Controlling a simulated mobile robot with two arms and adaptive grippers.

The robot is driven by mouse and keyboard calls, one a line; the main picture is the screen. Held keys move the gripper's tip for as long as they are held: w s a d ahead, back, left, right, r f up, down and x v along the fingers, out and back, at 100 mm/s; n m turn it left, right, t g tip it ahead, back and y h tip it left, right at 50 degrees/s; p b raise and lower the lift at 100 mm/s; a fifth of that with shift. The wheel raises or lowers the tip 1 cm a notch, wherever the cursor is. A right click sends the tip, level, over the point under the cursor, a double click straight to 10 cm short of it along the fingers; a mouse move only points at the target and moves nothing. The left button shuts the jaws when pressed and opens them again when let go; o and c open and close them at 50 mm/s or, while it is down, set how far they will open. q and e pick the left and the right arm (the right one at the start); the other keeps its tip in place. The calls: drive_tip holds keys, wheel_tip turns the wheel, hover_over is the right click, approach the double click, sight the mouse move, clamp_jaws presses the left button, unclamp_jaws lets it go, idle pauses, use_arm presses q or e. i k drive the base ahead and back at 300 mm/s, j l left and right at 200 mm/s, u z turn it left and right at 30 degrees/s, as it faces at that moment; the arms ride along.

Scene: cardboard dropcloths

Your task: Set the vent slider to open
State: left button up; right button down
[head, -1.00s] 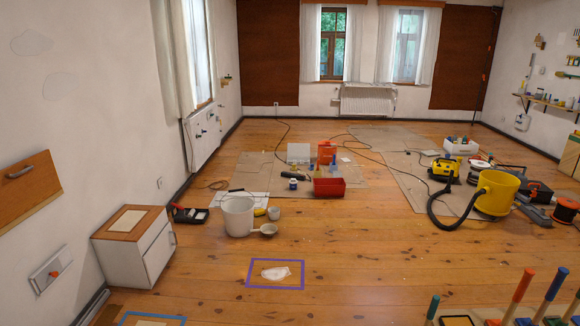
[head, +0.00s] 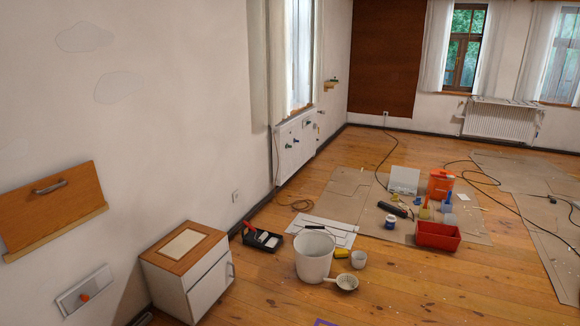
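The vent slider is a pale plate (head: 88,293) low on the left wall, with a small orange-red knob (head: 85,297) near its middle. The plate appears tilted in the picture, and any markings on it are too small to read. It is left of the white cabinet and below the wooden wall panel. Neither of my grippers shows in the head view.
A white cabinet (head: 208,287) with a wooden top stands against the wall right of the slider. A wooden panel with a handle (head: 52,205) is on the wall above. A white bucket (head: 314,258), a paint tray (head: 262,238) and a red crate (head: 437,235) stand on the floor.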

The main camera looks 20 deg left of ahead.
sight(74, 300)
drive_tip(key=i+j+u, duration=0.2)
drive_tip(key=i+u, duration=0.2)
drive_tip(key=i, duration=0.15)
drive_tip(key=i+u, duration=0.4)
drive_tip(key=i+l+u, duration=0.1)
drive_tip(key=i+u, duration=0.3)
drive_tip(key=i, duration=0.25)
